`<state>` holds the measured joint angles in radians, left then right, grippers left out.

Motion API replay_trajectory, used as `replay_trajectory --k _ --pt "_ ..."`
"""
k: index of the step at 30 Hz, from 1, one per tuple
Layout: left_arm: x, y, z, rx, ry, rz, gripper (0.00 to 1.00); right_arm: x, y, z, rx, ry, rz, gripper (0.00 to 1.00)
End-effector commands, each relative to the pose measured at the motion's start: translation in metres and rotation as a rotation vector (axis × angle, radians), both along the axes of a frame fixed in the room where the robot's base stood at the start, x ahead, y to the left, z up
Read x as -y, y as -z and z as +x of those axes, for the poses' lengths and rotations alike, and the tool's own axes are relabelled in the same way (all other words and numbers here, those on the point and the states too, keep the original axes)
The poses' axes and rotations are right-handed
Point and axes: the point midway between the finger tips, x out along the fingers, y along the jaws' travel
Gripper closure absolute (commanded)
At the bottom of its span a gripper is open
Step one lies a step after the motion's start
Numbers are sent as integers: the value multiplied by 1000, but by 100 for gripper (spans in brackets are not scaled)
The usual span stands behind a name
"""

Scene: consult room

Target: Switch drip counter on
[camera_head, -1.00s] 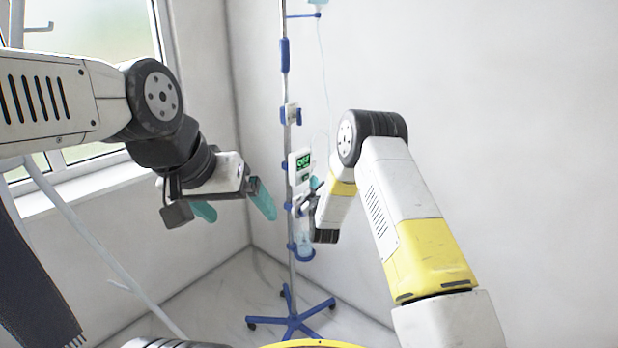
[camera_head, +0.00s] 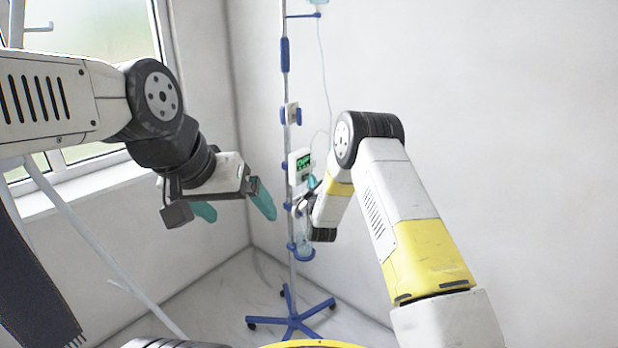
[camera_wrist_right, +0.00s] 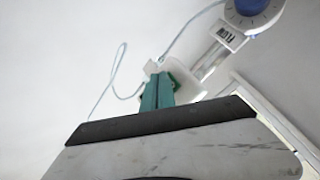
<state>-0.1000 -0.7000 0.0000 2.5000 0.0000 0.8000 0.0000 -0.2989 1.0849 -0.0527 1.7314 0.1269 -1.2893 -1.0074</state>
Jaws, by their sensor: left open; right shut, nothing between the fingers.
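The drip counter (camera_head: 301,163), a white box with a lit green display, is mounted on the IV pole (camera_head: 285,105). My right gripper (camera_head: 312,182) is at the lower part of the counter, partly hidden by my right arm. In the right wrist view its teal fingers (camera_wrist_right: 158,90) are shut together with nothing between them, and their tips overlap the pale counter (camera_wrist_right: 184,78). I cannot tell whether they touch it. My left gripper (camera_head: 235,205) is open and empty, left of the pole.
The pole stands on a blue wheeled base (camera_head: 292,326) near the room corner. A window (camera_head: 95,60) is at the left. The wall at the right is clear.

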Motion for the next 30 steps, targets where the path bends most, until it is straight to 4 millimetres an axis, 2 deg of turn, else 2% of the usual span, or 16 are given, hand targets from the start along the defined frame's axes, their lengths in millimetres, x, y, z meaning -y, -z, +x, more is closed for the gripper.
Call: replay_trajectory --k 30 --pt "0 0 0 0 0 0 9 -6 0 4 0 0 0 100"
